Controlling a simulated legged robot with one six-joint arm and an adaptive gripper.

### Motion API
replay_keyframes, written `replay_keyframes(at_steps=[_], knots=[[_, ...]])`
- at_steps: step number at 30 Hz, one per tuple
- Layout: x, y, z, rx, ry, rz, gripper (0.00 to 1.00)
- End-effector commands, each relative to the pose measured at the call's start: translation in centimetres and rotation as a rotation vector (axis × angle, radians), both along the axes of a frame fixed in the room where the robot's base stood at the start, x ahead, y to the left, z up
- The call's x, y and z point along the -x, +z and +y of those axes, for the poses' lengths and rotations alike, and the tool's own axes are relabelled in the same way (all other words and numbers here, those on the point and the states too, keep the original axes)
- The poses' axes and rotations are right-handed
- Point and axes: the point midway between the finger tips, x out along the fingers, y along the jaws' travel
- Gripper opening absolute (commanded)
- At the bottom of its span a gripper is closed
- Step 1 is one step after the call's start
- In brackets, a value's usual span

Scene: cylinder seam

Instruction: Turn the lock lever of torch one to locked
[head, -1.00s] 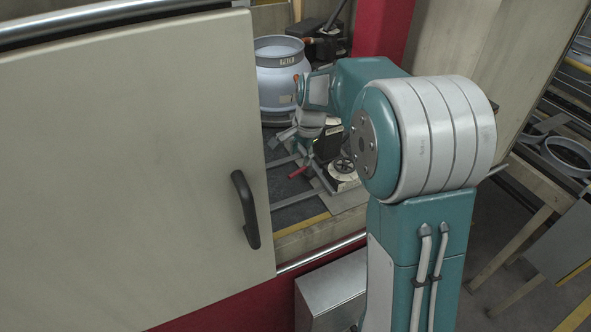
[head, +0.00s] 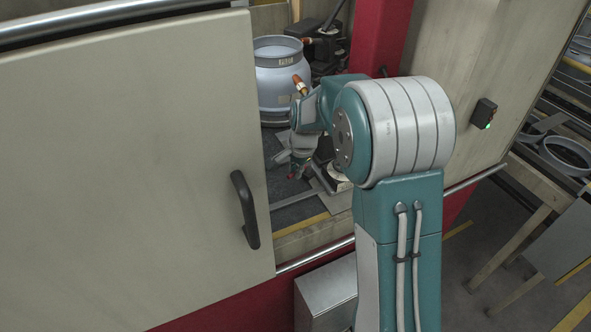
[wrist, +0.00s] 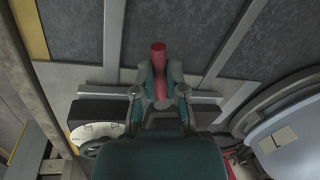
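The lock lever is a red bar. In the wrist view the lever (wrist: 158,50) stands between the two fingers of my gripper (wrist: 160,74), its end reaching past the fingertips. The fingers are close in on both sides of it and look closed on it. In the head view my gripper (head: 294,166) is low inside the cell, with a little red of the lever (head: 292,177) showing at its tip. The base of the lever is hidden by my gripper. I cannot make out which part is torch one or read a lock mark.
A pale blue-grey cylinder (head: 279,85) stands behind my gripper. An orange-tipped part (head: 300,84) is close to my wrist. A cream panel with a black handle (head: 245,208) covers the left of the opening. A red post (head: 377,40) stands to the right.

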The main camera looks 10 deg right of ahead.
Motion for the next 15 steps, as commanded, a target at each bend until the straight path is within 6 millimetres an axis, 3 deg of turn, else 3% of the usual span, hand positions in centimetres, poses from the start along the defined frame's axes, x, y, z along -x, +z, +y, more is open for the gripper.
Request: replay_keyframes(at_steps=[15], knots=[[0.41, -0.06, -0.38, -0.001, 0.115, 0.000, 0.00]])
